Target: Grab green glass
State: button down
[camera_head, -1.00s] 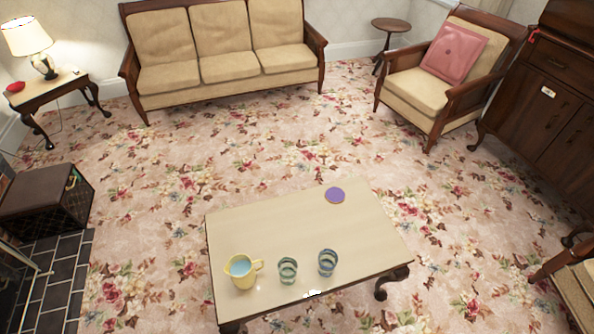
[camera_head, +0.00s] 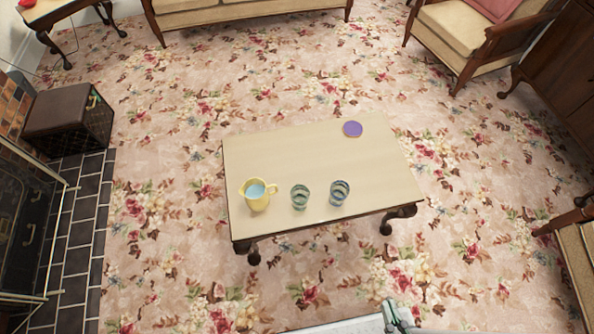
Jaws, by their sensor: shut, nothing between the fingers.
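The green glass (camera_head: 300,196) stands upright near the front edge of the low coffee table (camera_head: 285,150). It is clear with a greenish tint. A bluish glass (camera_head: 340,193) stands close to its right, with a small gap between them. A yellow jug (camera_head: 257,197) with pale blue inside stands to its left, its handle towards the green glass. The fingers of my gripper do not show. Only a grey-green part, seemingly of my own arm, shows at the bottom edge, well below the table and apart from the glasses.
A purple round coaster (camera_head: 352,129) lies at the back right of the table. Patterned carpet (camera_head: 160,240) is clear around the table. A fireplace and dark box (camera_head: 70,118) stand left, an armchair (camera_head: 470,35) at the upper right, a sofa at the top.

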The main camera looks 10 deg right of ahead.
aim_at(299, 194)
jog(key=i+l+u, duration=0.1)
jog(key=l+u, duration=0.5)
jog(key=u, duration=0.2)
jog(key=l+u, duration=0.4)
jog(key=i, duration=0.05)
